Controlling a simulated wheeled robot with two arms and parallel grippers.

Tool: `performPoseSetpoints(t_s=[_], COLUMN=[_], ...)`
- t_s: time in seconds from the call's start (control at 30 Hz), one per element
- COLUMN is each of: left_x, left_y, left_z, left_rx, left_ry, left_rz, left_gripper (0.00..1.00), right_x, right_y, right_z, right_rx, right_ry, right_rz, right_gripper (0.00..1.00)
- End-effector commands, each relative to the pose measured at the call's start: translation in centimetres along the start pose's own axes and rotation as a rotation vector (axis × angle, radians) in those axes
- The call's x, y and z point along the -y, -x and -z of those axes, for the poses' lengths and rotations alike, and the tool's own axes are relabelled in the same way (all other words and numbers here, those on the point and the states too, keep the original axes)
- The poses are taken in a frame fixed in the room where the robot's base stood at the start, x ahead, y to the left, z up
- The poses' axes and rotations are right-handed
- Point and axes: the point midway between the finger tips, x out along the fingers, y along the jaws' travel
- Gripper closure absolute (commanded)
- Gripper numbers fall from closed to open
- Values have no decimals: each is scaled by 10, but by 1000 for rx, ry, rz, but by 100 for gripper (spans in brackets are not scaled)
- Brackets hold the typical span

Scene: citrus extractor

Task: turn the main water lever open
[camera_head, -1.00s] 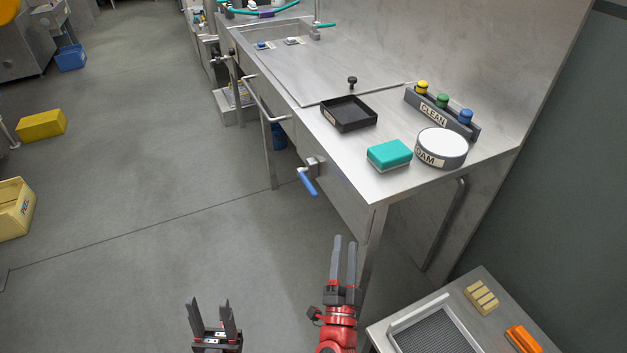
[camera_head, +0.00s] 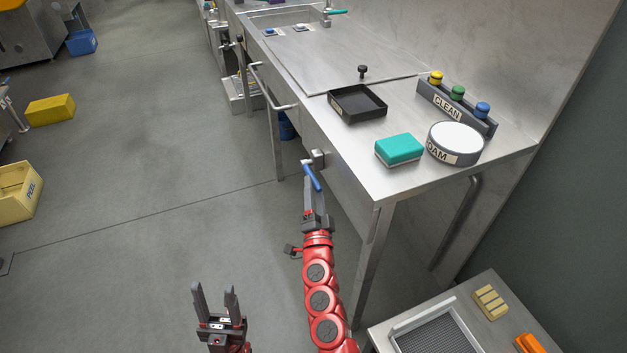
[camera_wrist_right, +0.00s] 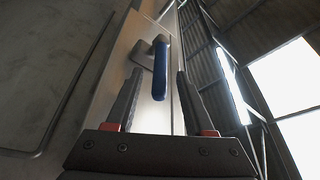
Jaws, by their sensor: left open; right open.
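The water lever has a blue handle (camera_head: 312,177) on a metal mount (camera_head: 317,158) at the front side of the steel counter. In the head view the handle slants down to the right. My right gripper (camera_head: 314,192) is open at the handle's lower part. In the right wrist view the blue handle (camera_wrist_right: 160,68) stands between the two open fingers (camera_wrist_right: 156,98), with gaps on both sides; I cannot tell how deep it reaches between them. My left gripper (camera_head: 215,292) is open and empty over the floor, away from the counter.
The steel counter (camera_head: 400,185) carries a black tray (camera_head: 357,103), a green sponge block (camera_head: 399,149), a round foam tub (camera_head: 455,143) and a CLEAN rack (camera_head: 452,100). A bar handle (camera_head: 270,92) sticks out further along the counter's front.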

Motion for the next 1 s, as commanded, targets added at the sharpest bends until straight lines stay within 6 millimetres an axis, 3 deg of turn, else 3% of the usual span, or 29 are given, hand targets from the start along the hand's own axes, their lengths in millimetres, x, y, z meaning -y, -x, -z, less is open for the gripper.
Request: performPoseSetpoints(t_s=[0.2,0.57,0.87,1.0], left_x=[0,0,0,0], left_y=[2,2,2,2], left_z=[0,0,0,0], left_rx=[0,0,0,0], left_ry=[0,0,0,0], left_rz=[0,0,0,0], left_gripper=[50,50,50,50], right_x=[0,0,0,0], right_y=[-26,-30,-30,-30], right_z=[0,1,1,1], right_rx=[-1,-2,-2,-2], right_ry=[0,0,0,0], right_rz=[1,-1,-1,-1], right_gripper=[47,47,97,100])
